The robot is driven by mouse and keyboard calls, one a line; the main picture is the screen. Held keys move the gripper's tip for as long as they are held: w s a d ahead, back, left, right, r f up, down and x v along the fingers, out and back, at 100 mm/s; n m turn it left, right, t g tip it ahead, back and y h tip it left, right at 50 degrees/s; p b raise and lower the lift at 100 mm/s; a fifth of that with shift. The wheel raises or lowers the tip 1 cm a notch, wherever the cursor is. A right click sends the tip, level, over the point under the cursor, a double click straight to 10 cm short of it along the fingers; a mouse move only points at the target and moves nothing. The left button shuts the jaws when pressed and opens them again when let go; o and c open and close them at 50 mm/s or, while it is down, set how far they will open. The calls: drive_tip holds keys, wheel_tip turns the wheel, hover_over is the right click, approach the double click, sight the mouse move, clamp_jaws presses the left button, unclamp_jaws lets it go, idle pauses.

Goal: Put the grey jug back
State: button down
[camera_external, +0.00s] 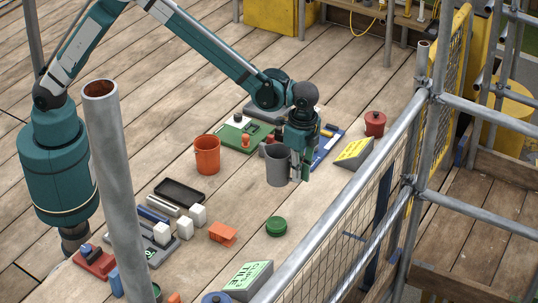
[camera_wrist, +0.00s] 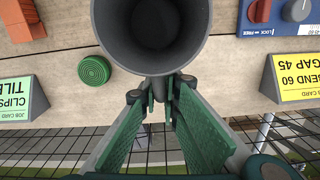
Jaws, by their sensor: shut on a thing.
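The grey jug (camera_external: 278,167) is upright at my gripper (camera_external: 297,172), which stands just to its right in the external view. In the wrist view I look down into the jug's open mouth (camera_wrist: 152,30). My green fingers (camera_wrist: 161,92) pinch the jug at its near side, where its handle seems to be. The handle is mostly hidden between the fingers. I cannot tell whether the jug's base touches the boards or hangs a little above them.
An orange bucket (camera_external: 207,155) stands left of the jug. Behind are a green board (camera_external: 232,137) and a blue panel (camera_external: 327,146). A green round lid (camera_external: 276,226), orange block (camera_external: 223,234) and card stands (camera_external: 354,153) surround bare boards. Metal railing (camera_external: 345,200) runs along the right.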

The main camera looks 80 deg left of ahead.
drive_tip(key=shift+f, duration=1.5)
drive_tip(key=shift+f, duration=1.85)
drive_tip(key=shift+f+b, duration=0.2)
drive_tip(key=shift+b, duration=0.1)
drive_tip(key=c, duration=2.6)
unclamp_jaws()
drive_tip(key=shift+o, duration=0.2)
drive_tip(key=shift+r, duration=0.2)
drive_tip(key=r, duration=0.6)
drive_tip(key=r+p, duration=0.1)
drive_tip(key=r, duration=0.5)
drive_tip(key=shift+w+d, duration=0.1)
drive_tip(key=shift+d, duration=0.1)
